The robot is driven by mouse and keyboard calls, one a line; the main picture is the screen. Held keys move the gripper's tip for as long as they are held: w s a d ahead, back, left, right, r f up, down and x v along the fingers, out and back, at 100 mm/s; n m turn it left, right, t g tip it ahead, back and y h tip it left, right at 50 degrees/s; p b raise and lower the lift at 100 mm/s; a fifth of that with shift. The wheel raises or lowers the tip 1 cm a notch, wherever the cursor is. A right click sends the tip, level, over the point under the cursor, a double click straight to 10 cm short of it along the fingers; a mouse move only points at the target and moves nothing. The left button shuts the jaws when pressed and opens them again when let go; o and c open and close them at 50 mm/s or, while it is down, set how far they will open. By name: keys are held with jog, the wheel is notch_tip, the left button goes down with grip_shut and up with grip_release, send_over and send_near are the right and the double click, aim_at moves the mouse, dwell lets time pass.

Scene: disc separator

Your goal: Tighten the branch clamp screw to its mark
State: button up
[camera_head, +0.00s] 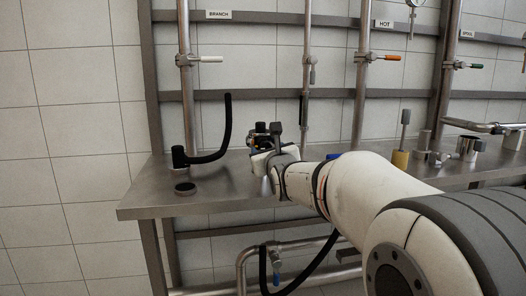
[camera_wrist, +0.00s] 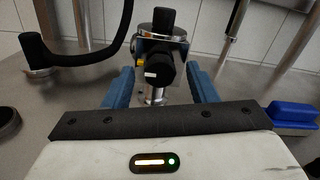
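In the wrist view, a black screw knob (camera_wrist: 160,73) with a short white mark on its face sits on a metal clamp body (camera_wrist: 174,47) with a black top. A small yellow patch (camera_wrist: 139,63) shows at the knob's left. A metal post stands below the knob. My gripper (camera_wrist: 160,78) has its two blue fingers wide apart, one on each side of the knob, with visible gaps. It holds nothing. In the head view, my gripper (camera_head: 268,142) is low over the bench, and the dark fixture (camera_head: 262,128) behind it is partly hidden.
A black hose (camera_head: 225,125) rises from an elbow left of my gripper, beside a dark round cap (camera_head: 185,188) on the steel bench (camera_head: 150,197). The BRANCH pipe (camera_head: 186,85) has a white handle. A blue block (camera_wrist: 292,115) lies right of my gripper.

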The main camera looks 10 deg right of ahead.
jog(key=s+p, duration=0.2)
jog(key=s, duration=0.5)
jog(key=shift+s+p, duration=0.35)
jog(key=shift+s, duration=0.05)
